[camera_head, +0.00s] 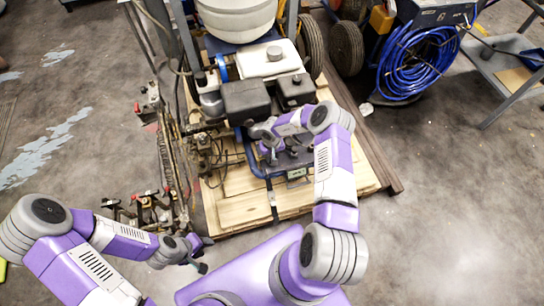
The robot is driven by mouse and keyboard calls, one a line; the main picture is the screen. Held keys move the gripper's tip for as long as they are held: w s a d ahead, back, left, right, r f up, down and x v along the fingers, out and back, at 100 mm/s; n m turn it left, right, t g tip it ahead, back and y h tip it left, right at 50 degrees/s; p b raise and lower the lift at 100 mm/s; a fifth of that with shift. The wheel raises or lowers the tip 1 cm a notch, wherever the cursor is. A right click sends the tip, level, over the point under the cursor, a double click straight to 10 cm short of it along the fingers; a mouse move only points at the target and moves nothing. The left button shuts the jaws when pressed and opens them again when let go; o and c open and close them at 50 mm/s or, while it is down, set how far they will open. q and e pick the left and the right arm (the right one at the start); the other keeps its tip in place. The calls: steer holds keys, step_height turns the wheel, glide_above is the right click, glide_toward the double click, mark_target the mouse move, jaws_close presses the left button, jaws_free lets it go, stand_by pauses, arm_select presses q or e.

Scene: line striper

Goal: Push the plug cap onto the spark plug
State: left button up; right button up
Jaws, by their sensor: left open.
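The line striper's engine (245,100) stands on a wooden pallet (240,208) in the middle of the view, with black boxes on its near side and a white tank on top. I cannot make out the spark plug or the plug cap; they are too small or hidden behind my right arm and the engine parts. My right gripper (270,156) reaches down at the near side of the engine, by the blue frame tube; its fingers are too unclear to tell whether they hold anything. My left gripper (202,255) is open and empty, low in front of the pallet's near left corner.
A rack of hoses and metal fittings (165,160) stands along the left of the machine. A coiled blue hose (418,62) hangs at the upper right, near black wheels (346,45). A grey cart (510,62) stands at the far right.

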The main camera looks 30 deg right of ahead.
steer(key=shift+r+p, duration=0.55)
steer(key=shift+r, duration=0.15)
steer(key=shift+r+p, duration=1.55)
steer(key=shift+r, duration=0.45)
